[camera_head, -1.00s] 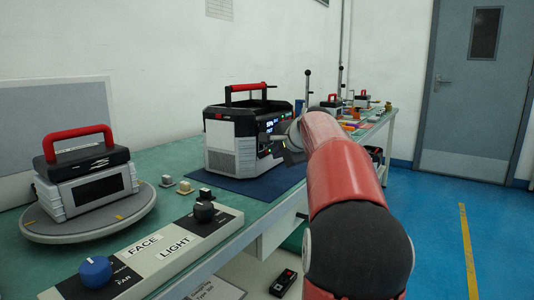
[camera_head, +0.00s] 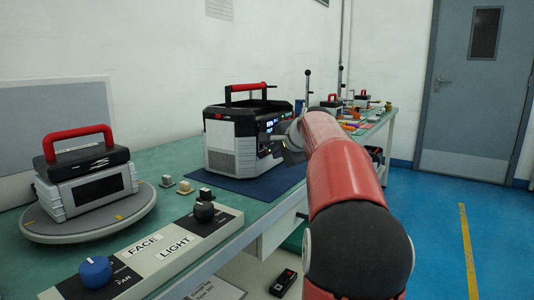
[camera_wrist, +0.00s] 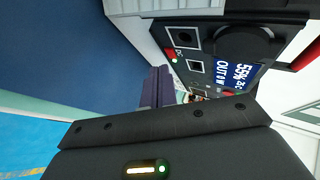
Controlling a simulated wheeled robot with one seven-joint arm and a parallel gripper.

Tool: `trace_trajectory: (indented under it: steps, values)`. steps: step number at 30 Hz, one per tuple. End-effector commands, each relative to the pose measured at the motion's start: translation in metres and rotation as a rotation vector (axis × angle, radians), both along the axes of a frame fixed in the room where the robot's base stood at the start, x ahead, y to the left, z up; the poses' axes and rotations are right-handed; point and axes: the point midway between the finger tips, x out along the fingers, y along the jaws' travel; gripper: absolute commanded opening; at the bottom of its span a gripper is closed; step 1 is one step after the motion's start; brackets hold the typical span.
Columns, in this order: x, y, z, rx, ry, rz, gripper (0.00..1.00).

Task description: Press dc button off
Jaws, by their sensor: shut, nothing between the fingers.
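The power station (camera_head: 232,142) is a black and grey box with a red top handle, standing on a dark blue mat (camera_head: 262,183) on the bench. Its front panel (camera_wrist: 222,45) fills the upper right of the wrist view, with a lit display (camera_wrist: 235,75) reading 55% and OUT 0 W, sockets and a small red label with a green light (camera_wrist: 174,60). My gripper (camera_wrist: 158,73) is shut and empty, its fingers pointing at the panel's lower part. I cannot tell whether they touch it. The DC button cannot be told apart; part of the panel is hidden behind my gripper.
A second unit with a red handle (camera_head: 78,144) stands on a round turntable (camera_head: 95,225) at left. A control box with knobs (camera_head: 160,250) lies along the bench's front edge. Several small items and tools stand farther back. The blue floor at right is clear.

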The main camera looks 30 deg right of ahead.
Motion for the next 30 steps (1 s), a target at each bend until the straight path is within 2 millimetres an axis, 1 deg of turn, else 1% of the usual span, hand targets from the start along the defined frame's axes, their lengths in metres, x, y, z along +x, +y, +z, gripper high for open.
trace_trajectory:
  steps: [10, 18, 30]
  values:
    - [0.0008, 0.0005, 0.0004, 0.000, 0.000, 0.000, 0.00]
    - [0.0083, 0.0040, 0.0009, -0.001, 0.000, 0.001, 0.00]
    - [0.0088, 0.0041, 0.0004, 0.000, 0.000, 0.000, 0.00]
